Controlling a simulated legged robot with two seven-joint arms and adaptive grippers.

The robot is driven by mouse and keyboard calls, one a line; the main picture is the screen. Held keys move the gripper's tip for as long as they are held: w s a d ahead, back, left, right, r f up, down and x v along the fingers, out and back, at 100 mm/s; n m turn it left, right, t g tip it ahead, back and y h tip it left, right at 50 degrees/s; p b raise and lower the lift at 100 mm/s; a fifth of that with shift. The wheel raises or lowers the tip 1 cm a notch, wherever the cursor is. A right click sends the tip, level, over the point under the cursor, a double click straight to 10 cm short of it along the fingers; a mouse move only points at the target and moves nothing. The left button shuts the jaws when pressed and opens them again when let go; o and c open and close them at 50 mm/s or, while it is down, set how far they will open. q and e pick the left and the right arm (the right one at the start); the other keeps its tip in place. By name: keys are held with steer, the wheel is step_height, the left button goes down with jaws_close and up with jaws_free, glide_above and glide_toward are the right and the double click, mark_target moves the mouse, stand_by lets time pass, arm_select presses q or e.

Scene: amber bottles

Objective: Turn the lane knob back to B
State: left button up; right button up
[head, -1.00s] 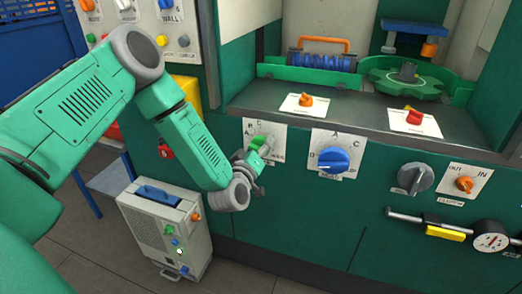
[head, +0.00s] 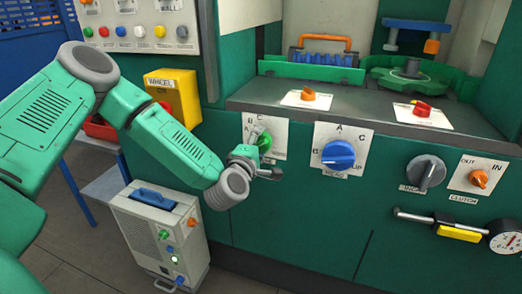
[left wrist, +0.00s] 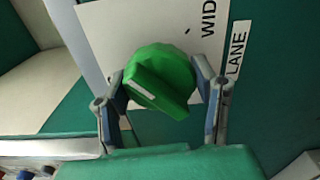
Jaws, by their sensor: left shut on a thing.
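The green lane knob (head: 265,142) sits on a white lettered plate (head: 279,133) on the green machine front, left of the blue knob. In the left wrist view the knob (left wrist: 160,80) fills the space between my fingers, and "LANE" and part of "WID" show beside it. A white mark is on one end of its ridge. My left gripper (head: 258,163) is at the knob, with a finger on each side in the left wrist view (left wrist: 162,86), shut on it. The letter that the knob points to cannot be made out. My right gripper is out of view.
A blue knob (head: 338,154) with an A, B, C plate is close on the right. A grey knob (head: 426,173) and an orange clutch knob (head: 478,179) are farther right. A grey box (head: 160,235) stands on the floor below my left arm.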

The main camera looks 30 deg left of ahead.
arm_select(q)
steer(key=shift+s+a+f+n+b, duration=0.1)
steer(key=shift+f+n+b, duration=0.4)
steer(key=shift+n+b, duration=0.4)
steer(key=n+b, duration=1.4)
steer(key=shift+f, duration=0.25)
steer(key=shift+r+n+b, duration=0.2)
steer(key=shift+n+b, duration=1.2)
steer(key=shift+n, duration=0.3)
steer(key=o, duration=0.9)
steer(key=shift+o, duration=1.4)
steer(key=shift+r, duration=0.2)
steer(key=v, duration=0.7)
